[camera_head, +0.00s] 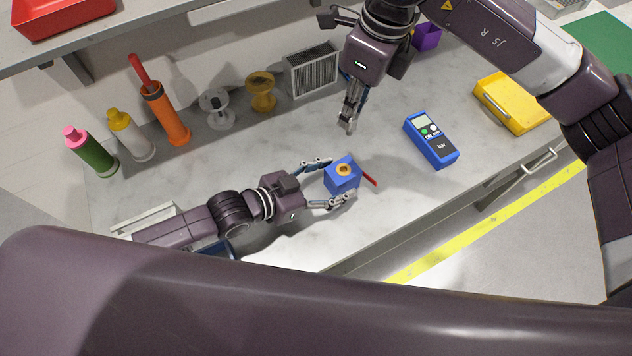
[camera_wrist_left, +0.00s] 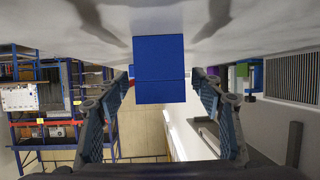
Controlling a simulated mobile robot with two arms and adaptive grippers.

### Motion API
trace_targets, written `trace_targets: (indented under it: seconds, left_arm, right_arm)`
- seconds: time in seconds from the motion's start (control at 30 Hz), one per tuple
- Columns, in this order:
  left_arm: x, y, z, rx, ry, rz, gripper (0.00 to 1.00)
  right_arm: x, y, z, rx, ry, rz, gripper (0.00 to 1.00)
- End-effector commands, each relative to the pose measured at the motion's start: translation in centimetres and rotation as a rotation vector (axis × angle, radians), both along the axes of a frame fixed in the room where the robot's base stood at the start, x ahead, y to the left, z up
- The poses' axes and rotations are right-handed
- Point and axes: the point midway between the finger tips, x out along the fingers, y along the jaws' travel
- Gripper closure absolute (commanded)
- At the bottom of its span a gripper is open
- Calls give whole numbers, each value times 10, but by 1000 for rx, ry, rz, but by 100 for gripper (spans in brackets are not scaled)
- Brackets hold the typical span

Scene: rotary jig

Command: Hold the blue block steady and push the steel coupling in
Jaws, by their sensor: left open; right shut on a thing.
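The blue block (camera_head: 341,181) stands on the bench with an orange-gold ring and dark hole on its top. A red bar sticks out at its right side. My left gripper (camera_head: 341,179) is open, one finger on either side of the block. In the left wrist view the block (camera_wrist_left: 160,70) sits between the spread fingers (camera_wrist_left: 163,92), with gaps visible on both sides. My right gripper (camera_head: 350,112) points down above and behind the block, shut on a small grey metal piece, apparently the steel coupling (camera_head: 347,125). The fingers partly hide it.
A blue meter (camera_head: 431,140) and a yellow bin (camera_head: 512,103) lie to the right. Bottles, an orange tube (camera_head: 165,114), spools and a grey vented box (camera_head: 312,70) line the back.

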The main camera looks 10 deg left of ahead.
Motion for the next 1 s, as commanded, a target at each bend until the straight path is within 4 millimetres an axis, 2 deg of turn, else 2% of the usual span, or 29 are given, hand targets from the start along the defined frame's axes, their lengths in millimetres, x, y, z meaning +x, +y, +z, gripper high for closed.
trace_targets:
  seconds: [0.2,0.6,1.0]
  left_arm:
    - [15,-17,-9,-1,0,1,39]
    - [18,-20,-11,0,0,1,40]
    - [18,-20,-11,0,0,1,84]
  right_arm:
    - [0,0,0,1,0,0,100]
    - [0,0,0,1,0,0,100]
    - [0,0,0,1,0,0,100]
